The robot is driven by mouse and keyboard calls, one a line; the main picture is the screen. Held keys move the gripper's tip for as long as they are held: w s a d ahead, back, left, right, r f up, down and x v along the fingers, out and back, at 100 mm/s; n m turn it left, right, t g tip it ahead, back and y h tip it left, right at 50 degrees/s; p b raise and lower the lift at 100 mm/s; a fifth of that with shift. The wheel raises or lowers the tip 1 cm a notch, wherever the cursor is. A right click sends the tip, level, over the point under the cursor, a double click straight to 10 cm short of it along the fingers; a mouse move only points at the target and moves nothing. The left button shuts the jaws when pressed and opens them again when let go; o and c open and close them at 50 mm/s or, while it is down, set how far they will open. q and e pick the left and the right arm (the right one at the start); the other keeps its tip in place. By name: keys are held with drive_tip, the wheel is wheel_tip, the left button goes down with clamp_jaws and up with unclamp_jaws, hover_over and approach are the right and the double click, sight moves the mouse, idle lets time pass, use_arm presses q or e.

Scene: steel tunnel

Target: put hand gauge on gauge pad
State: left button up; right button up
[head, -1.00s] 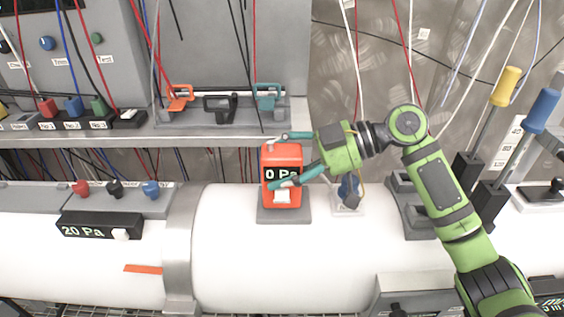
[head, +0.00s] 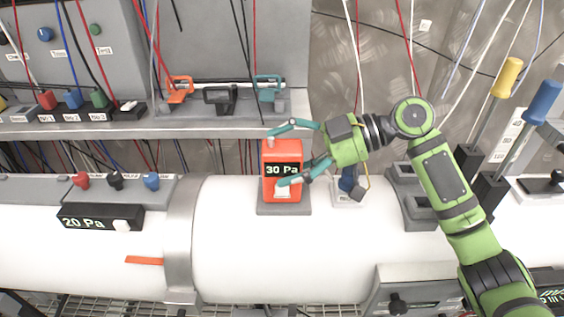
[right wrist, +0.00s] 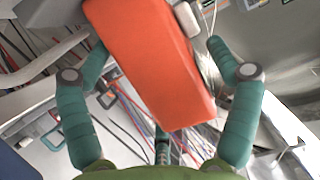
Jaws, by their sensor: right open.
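The orange hand gauge (head: 283,158) stands upright on the grey gauge pad (head: 284,210) on the white pipe. Its display reads 30 Pa. My right gripper (head: 284,157) is open, with one teal finger behind the gauge's top left and the other in front of its lower right. In the right wrist view, the orange gauge (right wrist: 155,65) lies between the spread fingers, and gaps show beside it. My left gripper is not in the head view.
A shelf (head: 220,131) with coloured clamps runs behind the gauge. A black 20 Pa display (head: 100,217) sits at left. Yellow (head: 507,78) and blue (head: 541,103) levers rise at right.

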drive_tip(key=b+v, duration=0.2)
drive_tip(key=v, duration=0.4)
drive_tip(key=shift+d, duration=0.25)
drive_tip(key=shift+r, duration=0.1)
